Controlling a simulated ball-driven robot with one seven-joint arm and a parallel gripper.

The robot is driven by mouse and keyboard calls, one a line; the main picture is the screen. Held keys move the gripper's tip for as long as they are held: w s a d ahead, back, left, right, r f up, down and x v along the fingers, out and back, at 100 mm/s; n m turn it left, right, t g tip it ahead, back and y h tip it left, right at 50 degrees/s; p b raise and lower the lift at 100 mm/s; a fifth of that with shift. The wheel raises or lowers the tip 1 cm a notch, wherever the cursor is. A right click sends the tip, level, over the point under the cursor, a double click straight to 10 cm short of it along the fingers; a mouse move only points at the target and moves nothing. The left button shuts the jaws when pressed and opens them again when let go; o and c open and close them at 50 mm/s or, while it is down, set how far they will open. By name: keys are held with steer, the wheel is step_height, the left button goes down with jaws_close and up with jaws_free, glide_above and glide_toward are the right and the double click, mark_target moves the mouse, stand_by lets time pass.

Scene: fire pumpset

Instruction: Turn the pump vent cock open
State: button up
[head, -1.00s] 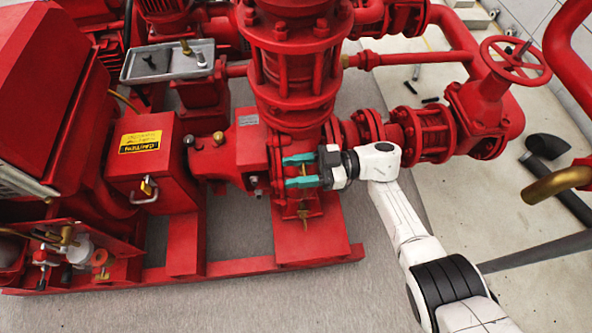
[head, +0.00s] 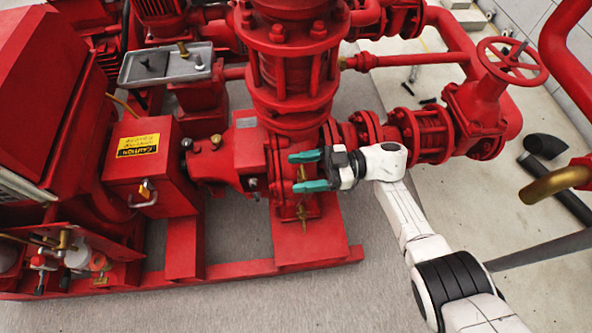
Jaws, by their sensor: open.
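The red pump casing (head: 306,235) stands in the middle of the head view. A small brass cock-like fitting (head: 301,210) sits low on its front, just below my gripper; I cannot tell for sure that it is the vent cock, nor its handle position. My gripper (head: 298,172) has two teal fingers, spread apart and pointing left in front of the casing. It is open, with nothing seen between the fingers. Whether a finger touches the casing cannot be told.
A red valve handwheel (head: 512,61) and flanged pipework stand to the right. A red box with a yellow caution label (head: 138,145) and a padlock is on the left. A grey tray (head: 166,64) lies behind. A brass pipe end (head: 553,184) juts in at right.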

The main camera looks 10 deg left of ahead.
steer(key=b+v, duration=0.1)
steer(key=v, duration=0.8)
steer(key=shift+b, duration=0.3)
steer(key=shift+d, duration=0.15)
